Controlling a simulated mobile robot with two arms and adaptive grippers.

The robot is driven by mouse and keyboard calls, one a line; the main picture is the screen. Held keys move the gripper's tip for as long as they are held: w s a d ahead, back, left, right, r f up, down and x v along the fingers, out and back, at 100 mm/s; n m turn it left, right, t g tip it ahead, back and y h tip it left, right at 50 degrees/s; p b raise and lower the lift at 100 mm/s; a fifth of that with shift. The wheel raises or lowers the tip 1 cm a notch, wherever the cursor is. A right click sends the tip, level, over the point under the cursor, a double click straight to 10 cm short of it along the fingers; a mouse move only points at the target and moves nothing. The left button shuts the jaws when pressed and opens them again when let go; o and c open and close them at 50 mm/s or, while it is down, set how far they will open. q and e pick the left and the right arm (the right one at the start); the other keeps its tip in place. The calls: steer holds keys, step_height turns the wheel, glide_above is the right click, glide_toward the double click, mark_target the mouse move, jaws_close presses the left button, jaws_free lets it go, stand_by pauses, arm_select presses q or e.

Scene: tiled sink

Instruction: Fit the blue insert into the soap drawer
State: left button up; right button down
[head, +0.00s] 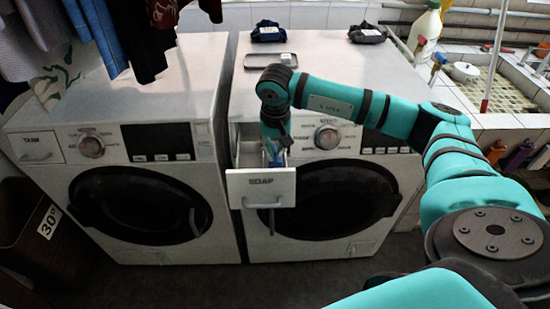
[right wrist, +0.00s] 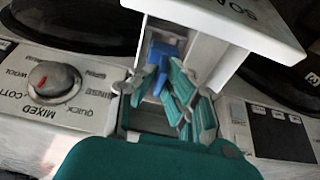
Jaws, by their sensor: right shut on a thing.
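The soap drawer (head: 260,187) is pulled out from the right washing machine, its front panel marked SOAP. It also shows at the top of the right wrist view (right wrist: 240,22). My right gripper (head: 274,148) reaches down into the open drawer from above, behind the front panel. In the right wrist view my right gripper (right wrist: 167,80) is shut on the blue insert (right wrist: 162,54), which sits between the drawer's white walls. Only a small blue part of the insert (head: 276,158) shows in the head view. I cannot tell whether it touches the drawer floor. My left gripper is out of view.
A dial (head: 327,137) is right of the drawer. A grey tray (head: 271,61) and dark folded cloths (head: 367,33) lie on the machine's top. Clothes (head: 150,30) hang at upper left. A tiled sink (head: 500,85) with bottles is at right. The floor in front is clear.

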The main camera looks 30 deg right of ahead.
mark_target(275, 160)
step_height(275, 160, down, 4)
steer(key=shift+r+p, duration=0.15)
steer(key=shift+p, duration=0.3)
steer(key=shift+f+b, duration=0.25)
steer(key=shift+b, duration=0.05)
steer(key=c, duration=1.7)
jaws_free()
